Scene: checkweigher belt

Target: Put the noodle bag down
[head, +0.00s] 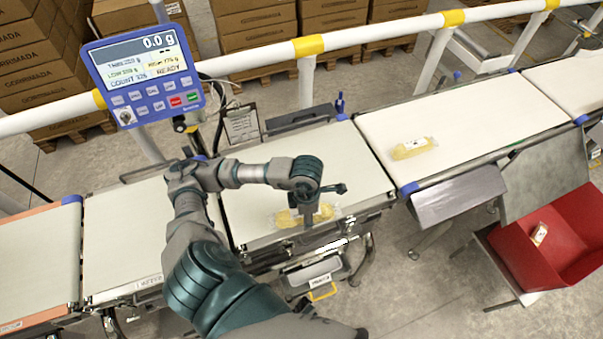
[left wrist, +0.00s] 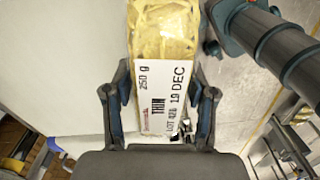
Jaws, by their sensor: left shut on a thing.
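The noodle bag (head: 287,218) is a clear pack of yellow noodles, seen over the near part of the weighing belt (head: 345,165) in the head view. My left gripper (head: 308,212) points down and is shut on the bag's middle, hiding part of it. In the left wrist view the bag (left wrist: 165,35) lies between the two fingers, its white label reading 250 g, THIN and 19 DEC. I cannot tell whether the bag touches the belt. My right gripper is not in view.
The blue display (head: 145,75) reads 0.0 g. Another noodle bag (head: 412,148) lies on the belt to the right (head: 470,115). A red bin (head: 515,262) at the right holds a small packet (head: 540,234). A white rail (head: 375,34) runs behind the belts.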

